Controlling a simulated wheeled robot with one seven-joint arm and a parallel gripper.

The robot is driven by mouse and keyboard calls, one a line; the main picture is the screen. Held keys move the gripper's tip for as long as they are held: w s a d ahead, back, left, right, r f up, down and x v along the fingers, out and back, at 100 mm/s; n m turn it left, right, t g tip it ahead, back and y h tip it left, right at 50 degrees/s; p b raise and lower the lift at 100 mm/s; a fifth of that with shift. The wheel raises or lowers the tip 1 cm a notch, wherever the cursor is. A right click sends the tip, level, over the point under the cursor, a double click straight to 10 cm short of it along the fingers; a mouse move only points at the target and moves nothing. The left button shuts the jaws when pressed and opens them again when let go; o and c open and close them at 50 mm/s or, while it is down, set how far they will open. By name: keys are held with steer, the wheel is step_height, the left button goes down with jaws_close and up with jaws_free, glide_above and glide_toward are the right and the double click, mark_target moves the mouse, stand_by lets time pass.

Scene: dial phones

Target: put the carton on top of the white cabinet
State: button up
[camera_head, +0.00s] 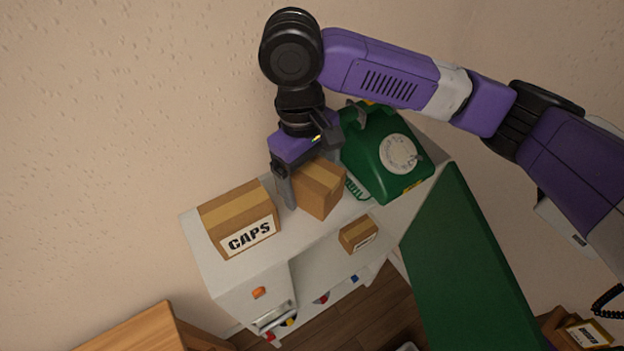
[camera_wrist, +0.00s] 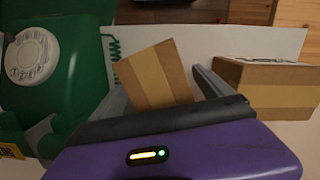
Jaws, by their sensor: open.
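The white cabinet (camera_head: 205,258) stands against the wall, and its top also shows in the wrist view (camera_wrist: 205,42). A plain brown carton (camera_head: 325,187) is on the cabinet top, between the CAPS carton (camera_head: 240,218) and a green dial phone (camera_head: 385,160). In the wrist view the plain carton (camera_wrist: 153,75) sits tilted between my fingers. My gripper (camera_head: 308,185) points down over it with fingers open, one on each side. Whether a finger touches the carton, I cannot tell. The CAPS carton also shows in the wrist view (camera_wrist: 268,85).
A smaller labelled carton (camera_head: 358,235) sits lower, on the cabinet's shelf. The phone with its cord (camera_wrist: 35,62) stands close beside my gripper. A green panel (camera_head: 460,265) is at the right front. A wooden piece of furniture (camera_head: 140,330) is at the lower left.

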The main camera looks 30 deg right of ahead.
steer(key=r, duration=0.3)
steer(key=w+r, duration=0.1)
steer(key=r, duration=0.7)
steer(key=shift+w+a+b, duration=0.15)
steer(key=shift+a+b, duration=0.15)
steer(key=shift+b, duration=0.1)
